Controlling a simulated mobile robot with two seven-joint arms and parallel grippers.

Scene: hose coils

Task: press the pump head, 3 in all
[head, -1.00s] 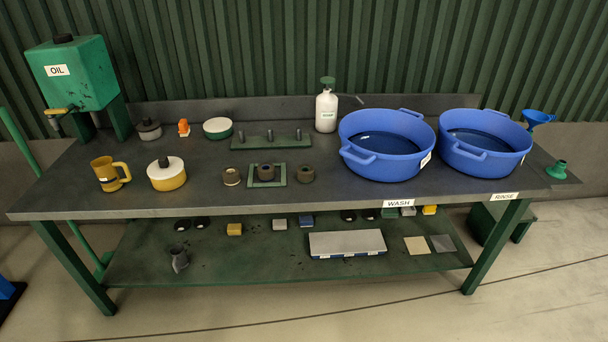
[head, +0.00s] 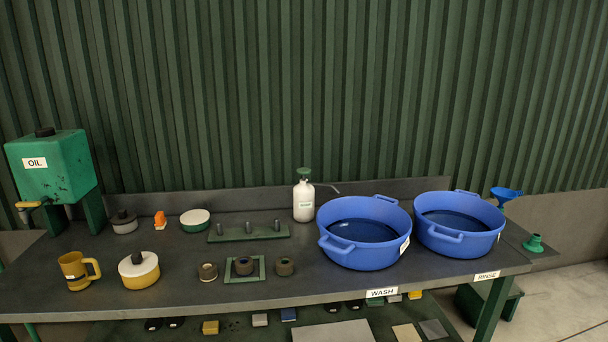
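A white pump bottle (head: 303,203) with a label stands upright at the back of the bench, just left of the blue WASH tub. Its green pump head (head: 304,171) sits on top, and a thin grey spout points right from it. Nothing touches the bottle or its pump head. Neither of my grippers shows in the head view.
The blue WASH tub (head: 328,229) and blue RINSE tub (head: 424,230) stand right of the bottle. A green peg rack (head: 228,236) lies to its left. A yellow mug (head: 72,270), a lidded yellow pot (head: 139,282) and several dark rings sit nearer the front. The bench front (head: 330,285) is mostly clear.

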